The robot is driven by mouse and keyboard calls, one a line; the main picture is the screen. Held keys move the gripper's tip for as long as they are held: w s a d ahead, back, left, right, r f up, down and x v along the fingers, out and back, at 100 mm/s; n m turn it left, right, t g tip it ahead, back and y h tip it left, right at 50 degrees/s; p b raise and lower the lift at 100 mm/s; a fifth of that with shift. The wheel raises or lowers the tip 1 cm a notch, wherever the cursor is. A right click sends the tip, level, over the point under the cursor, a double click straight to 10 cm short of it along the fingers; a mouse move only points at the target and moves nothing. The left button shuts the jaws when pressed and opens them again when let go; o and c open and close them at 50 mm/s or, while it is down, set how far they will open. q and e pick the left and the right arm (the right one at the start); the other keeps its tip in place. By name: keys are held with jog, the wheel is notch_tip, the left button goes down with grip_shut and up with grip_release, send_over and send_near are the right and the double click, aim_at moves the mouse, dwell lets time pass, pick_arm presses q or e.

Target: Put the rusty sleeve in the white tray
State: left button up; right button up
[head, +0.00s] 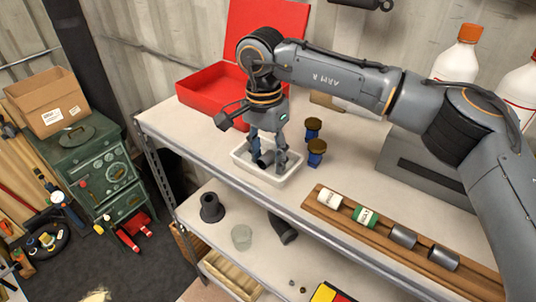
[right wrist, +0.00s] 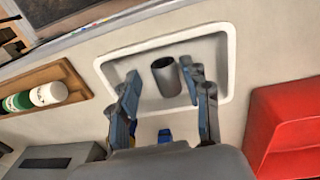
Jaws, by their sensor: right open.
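A dark grey-brown hollow sleeve, which I take as the rusty sleeve (right wrist: 166,76), is inside the white tray (right wrist: 232,62), with its open end showing in the right wrist view. In the head view the sleeve (head: 265,159) is partly hidden by my fingers. The white tray (head: 262,177) sits on the bench top. My right gripper (head: 268,158) points down into the tray. Its fingers are open on both sides of the sleeve, with gaps visible in the right wrist view (right wrist: 160,85). My left gripper is not in view.
A wooden rack (head: 335,214) at the bench's front edge holds white, green and grey cylinders. An open red box (head: 208,88) is behind the tray. Two blue-and-brown pieces (head: 316,150) stand right of the tray. White bottles (head: 458,62) stand at the back right.

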aim_at(265, 156)
jog(key=shift+r, duration=0.3)
notch_tip(265, 156, up, 12)
jog(key=b, duration=0.2)
jog(key=shift+w+a+f+b, duration=0.15)
jog(key=shift+a+b, duration=0.15)
jog(key=shift+b, duration=0.05)
jog(key=shift+f, duration=0.1)
